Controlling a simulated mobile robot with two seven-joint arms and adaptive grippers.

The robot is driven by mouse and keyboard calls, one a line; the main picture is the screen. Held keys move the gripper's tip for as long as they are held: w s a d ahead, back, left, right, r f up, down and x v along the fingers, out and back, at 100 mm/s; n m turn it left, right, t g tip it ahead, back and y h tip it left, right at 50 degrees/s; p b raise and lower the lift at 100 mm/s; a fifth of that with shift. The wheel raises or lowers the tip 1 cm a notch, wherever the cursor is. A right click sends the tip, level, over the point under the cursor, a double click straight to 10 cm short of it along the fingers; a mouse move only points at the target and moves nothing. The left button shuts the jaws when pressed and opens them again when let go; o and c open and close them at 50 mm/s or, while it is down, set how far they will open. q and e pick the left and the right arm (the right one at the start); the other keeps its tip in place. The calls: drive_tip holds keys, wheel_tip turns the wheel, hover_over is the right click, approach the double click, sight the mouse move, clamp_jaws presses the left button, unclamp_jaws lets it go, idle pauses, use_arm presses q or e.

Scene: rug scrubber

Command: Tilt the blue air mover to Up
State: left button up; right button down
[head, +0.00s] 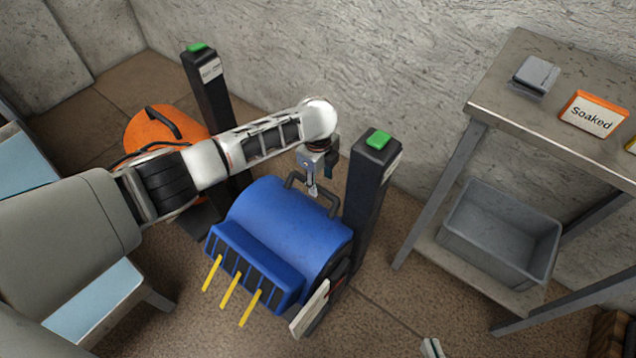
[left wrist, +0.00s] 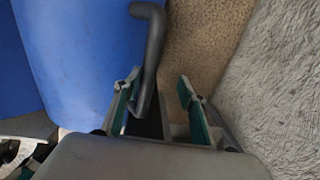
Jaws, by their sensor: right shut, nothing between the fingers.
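The blue air mover (head: 285,225) stands on the floor between two dark posts, with its slatted outlet and yellow strips facing the front left. Its dark handle (head: 296,178) is on top at the back. My left gripper (head: 313,188) reaches over the mover from the left and is at the handle. In the left wrist view, my left gripper (left wrist: 158,78) is open, and the handle (left wrist: 152,50) runs down between the fingers, close to the left one. Whether it touches that finger I cannot tell. My right gripper (head: 432,348) shows only its tips at the bottom edge, shut and empty.
A green-topped post (head: 365,200) stands right of the mover, another (head: 207,90) behind left. An orange machine (head: 165,125) is behind my left arm. A metal table (head: 520,110) with a "Soaked" sign (head: 593,116) and a grey bin (head: 500,240) stands right. Floor between mover and table is clear.

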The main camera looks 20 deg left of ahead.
use_arm(q)
drive_tip(key=shift+d+r, duration=0.3)
drive_tip(key=shift+r, duration=0.05)
wheel_tip(320, 180, up, 11)
drive_tip(key=s, duration=0.1)
drive_tip(key=shift+a+r, duration=0.2)
drive_tip(key=shift+a, duration=0.25)
